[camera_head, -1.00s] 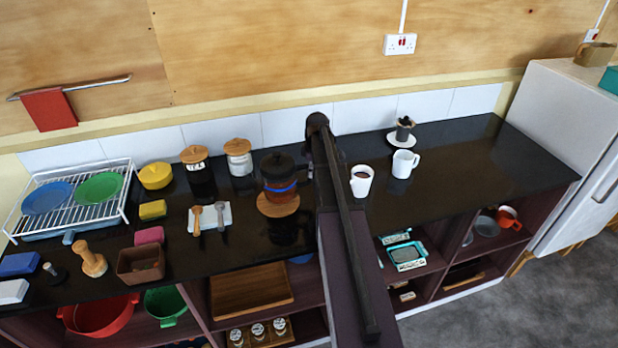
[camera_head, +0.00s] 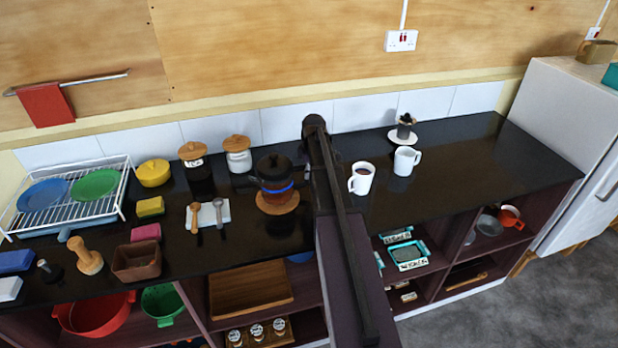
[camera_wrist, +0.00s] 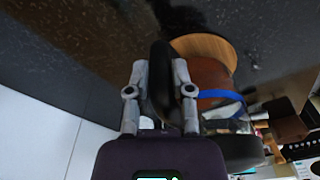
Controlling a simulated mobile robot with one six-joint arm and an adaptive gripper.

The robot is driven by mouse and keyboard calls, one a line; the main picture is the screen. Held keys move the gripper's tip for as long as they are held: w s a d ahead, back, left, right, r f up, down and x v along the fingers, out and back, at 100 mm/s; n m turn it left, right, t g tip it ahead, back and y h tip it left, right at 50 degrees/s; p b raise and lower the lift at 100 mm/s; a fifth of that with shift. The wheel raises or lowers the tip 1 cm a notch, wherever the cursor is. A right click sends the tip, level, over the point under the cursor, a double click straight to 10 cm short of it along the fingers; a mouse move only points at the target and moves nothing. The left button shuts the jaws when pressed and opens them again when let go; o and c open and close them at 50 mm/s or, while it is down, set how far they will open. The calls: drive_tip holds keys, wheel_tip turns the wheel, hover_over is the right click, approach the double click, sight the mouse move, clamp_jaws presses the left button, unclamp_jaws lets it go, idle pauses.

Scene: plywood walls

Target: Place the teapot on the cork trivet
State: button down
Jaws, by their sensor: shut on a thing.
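The brown teapot (camera_head: 275,176) has a black lid and a blue band. In the head view it is upright, over the round cork trivet (camera_head: 279,206) on the dark counter. The teapot also shows in the wrist view (camera_wrist: 208,77), in front of the trivet (camera_wrist: 203,46). My gripper (camera_wrist: 158,77) is shut on the teapot's dark handle (camera_wrist: 161,95), with one finger on each side. I cannot tell whether the teapot's base touches the trivet. My arm hides the gripper in the head view.
Two white mugs (camera_head: 361,179) (camera_head: 405,161) stand right of my arm. Jars with wooden lids (camera_head: 237,154) stand behind and left of the teapot. A spoon rest (camera_head: 209,214) with utensils lies to the left. The counter's right end is clear.

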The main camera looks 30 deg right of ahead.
drive_tip(key=shift+f, duration=0.4)
drive_tip(key=c, duration=0.5)
unclamp_jaws()
drive_tip(key=shift+r, duration=0.15)
wheel_tip(320, 180, up, 12)
drive_tip(key=p, duration=1.1)
drive_tip(key=shift+s+d+p, duration=0.3)
drive_tip(key=shift+s+d, duration=0.05)
drive_tip(key=shift+d, duration=0.1)
